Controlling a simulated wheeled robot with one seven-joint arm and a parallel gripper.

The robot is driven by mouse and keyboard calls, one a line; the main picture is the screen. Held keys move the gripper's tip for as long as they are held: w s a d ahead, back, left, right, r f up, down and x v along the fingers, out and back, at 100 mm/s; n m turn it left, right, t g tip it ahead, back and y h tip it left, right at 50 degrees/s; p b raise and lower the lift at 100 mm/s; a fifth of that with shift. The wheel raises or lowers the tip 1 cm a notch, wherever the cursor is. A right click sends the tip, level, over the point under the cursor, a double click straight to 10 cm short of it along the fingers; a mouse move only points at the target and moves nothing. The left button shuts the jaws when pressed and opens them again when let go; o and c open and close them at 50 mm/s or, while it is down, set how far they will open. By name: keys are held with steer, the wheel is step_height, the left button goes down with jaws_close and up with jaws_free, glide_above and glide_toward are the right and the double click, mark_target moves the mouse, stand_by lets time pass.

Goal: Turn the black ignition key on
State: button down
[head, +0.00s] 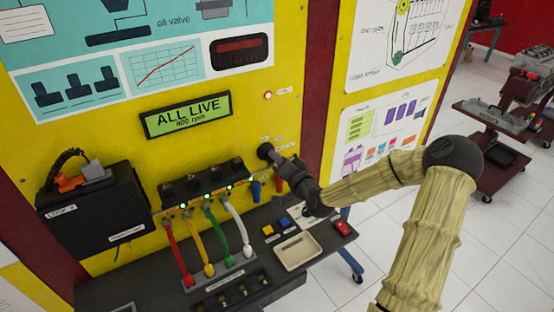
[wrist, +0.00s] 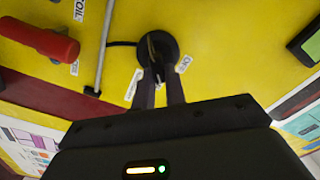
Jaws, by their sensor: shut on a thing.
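The black ignition key (wrist: 156,72) sits in a round black switch (wrist: 158,46) on the yellow panel. In the wrist view my gripper (wrist: 161,88) is shut on the key, one finger on each side. In the head view the switch (head: 265,151) is right of the plug row, and my gripper (head: 279,163) reaches it from the right. The key's exact angle is partly hidden by the fingers.
A green display (head: 187,115) reads "ALL LIVE" and a blurred rpm figure. A red lamp (head: 267,96) glows above the switch. Red, yellow, green and white leads run from the plug block (head: 205,187). A red handle (wrist: 40,40) is close left in the wrist view. A cream tray (head: 297,252) lies below.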

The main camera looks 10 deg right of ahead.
steer(key=shift+f+m, duration=0.2)
steer(key=shift+m, duration=0.8)
steer(key=c, duration=1.4)
jaws_free()
steer(key=shift+c, duration=0.2)
steer(key=p+v, duration=1)
steer(key=v, duration=0.7)
steer(key=shift+s, duration=0.2)
steer(key=shift+d+r, duration=0.1)
